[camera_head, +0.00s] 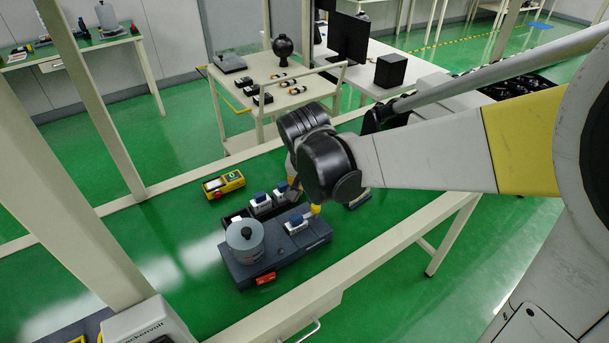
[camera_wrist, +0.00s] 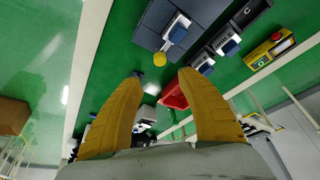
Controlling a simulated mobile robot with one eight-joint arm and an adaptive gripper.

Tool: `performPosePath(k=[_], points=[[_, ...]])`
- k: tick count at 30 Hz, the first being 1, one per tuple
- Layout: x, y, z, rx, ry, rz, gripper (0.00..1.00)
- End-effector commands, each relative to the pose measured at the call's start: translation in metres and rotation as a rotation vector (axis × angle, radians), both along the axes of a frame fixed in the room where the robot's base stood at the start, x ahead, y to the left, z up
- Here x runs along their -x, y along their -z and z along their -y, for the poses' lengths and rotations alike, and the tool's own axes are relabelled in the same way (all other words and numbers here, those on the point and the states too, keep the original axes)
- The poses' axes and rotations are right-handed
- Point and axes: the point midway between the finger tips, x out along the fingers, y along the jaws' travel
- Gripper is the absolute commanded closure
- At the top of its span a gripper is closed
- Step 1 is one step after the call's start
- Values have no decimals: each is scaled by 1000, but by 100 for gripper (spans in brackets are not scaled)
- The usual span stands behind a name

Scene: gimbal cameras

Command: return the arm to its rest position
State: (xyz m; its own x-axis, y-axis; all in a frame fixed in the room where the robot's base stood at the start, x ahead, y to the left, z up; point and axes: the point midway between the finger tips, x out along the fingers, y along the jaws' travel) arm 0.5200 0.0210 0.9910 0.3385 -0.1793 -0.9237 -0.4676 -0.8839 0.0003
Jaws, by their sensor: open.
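My arm (camera_head: 430,160) reaches in from the right over a green-topped workbench (camera_head: 190,270) in the head view. My gripper is mostly hidden behind the black wrist joint there. In the wrist view my gripper (camera_wrist: 162,75) shows two yellow fingers spread apart, with nothing held between them. Below and left of the wrist joint is a dark blue-grey base (camera_head: 285,262) bearing a grey cylinder (camera_head: 245,241) and a white-and-blue module (camera_head: 297,223). In the wrist view a yellow knob (camera_wrist: 177,34) shows beside a module, apart from the fingers.
A yellow box with a red button (camera_head: 223,184) lies on the bench behind the base. A red object (camera_wrist: 174,96) shows beyond the fingers. A cart (camera_head: 275,90) with small parts and a desk with a monitor (camera_head: 347,38) stand behind. A pale post (camera_head: 90,100) rises at left.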

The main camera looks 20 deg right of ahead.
Motion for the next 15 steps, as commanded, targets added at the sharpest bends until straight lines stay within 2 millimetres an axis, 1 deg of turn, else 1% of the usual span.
performPosePath(k=[11, 13, 15], points=[[0, 0, 0, 0, 0, 0, 54], [2, -2, 1, -1, -6, 2, 54], [9, -9, 3, -4, -26, 8, 54]])
